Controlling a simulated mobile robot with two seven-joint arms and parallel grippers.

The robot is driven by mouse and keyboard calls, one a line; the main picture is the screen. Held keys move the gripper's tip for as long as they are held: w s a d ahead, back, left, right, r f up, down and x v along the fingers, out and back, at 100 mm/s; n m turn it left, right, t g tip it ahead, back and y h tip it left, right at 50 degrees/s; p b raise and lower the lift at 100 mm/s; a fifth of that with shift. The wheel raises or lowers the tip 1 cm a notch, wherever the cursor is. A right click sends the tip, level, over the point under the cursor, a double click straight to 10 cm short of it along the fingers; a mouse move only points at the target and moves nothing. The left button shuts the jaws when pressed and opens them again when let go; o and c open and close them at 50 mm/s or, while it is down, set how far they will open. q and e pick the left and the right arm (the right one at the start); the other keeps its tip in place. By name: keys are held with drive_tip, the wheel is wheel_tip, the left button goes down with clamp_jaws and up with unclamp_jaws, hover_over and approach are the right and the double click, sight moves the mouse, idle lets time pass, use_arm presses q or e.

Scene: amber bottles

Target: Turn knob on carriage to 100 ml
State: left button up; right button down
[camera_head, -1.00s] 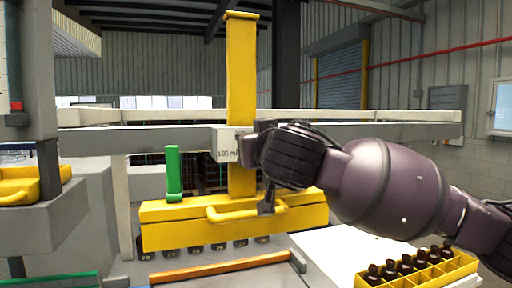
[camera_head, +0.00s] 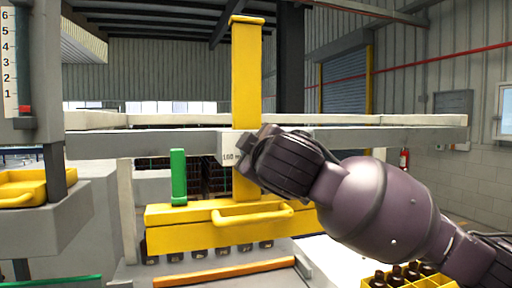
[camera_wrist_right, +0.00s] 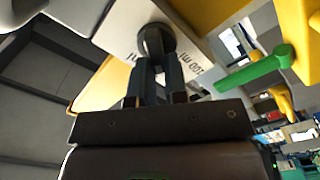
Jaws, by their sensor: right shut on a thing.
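The carriage is a yellow post (camera_head: 247,75) on a grey rail, with a white label plate (camera_head: 229,147) that reads about 100 ml beside my gripper. In the right wrist view, a dark round knob (camera_wrist_right: 158,39) sits on the white plate (camera_wrist_right: 120,32), with "100 ml" print seen upside down beside it. My right gripper (camera_wrist_right: 158,62) is shut on the knob. In the head view, the right gripper (camera_head: 246,153) reaches the plate from the right and hides the knob. The knob's pointer cannot be made out. My left gripper is not in view.
Below are a yellow nozzle bar (camera_head: 170,236) with a looped handle (camera_head: 250,217) and a green upright handle (camera_head: 178,177). An orange bar (camera_head: 222,270) lies in front. A yellow crate (camera_head: 440,281) holds amber bottles at lower right. A numbered scale (camera_head: 10,62) stands at left.

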drive_tip(key=shift+a+f+n+p, duration=0.1)
drive_tip(key=shift+f+n, duration=0.05)
drive_tip(key=shift+n, duration=1.05)
drive_tip(key=shift+a+f+n+p, duration=0.1)
drive_tip(key=shift+f+n, duration=0.1)
drive_tip(key=shift+n, duration=1)
drive_tip(key=shift+f+n+p, duration=0.1)
drive_tip(key=shift+f+n, duration=0.05)
drive_tip(key=shift+n, duration=1.05)
drive_tip(key=c, duration=1.1)
unclamp_jaws()
drive_tip(key=shift+c, duration=0.2)
drive_tip(key=shift+s, duration=0.1)
drive_tip(key=b+v, duration=0.2)
drive_tip(key=v, duration=0.8)
drive_tip(key=shift+s+d, duration=0.15)
drive_tip(key=shift+s, duration=0.2)
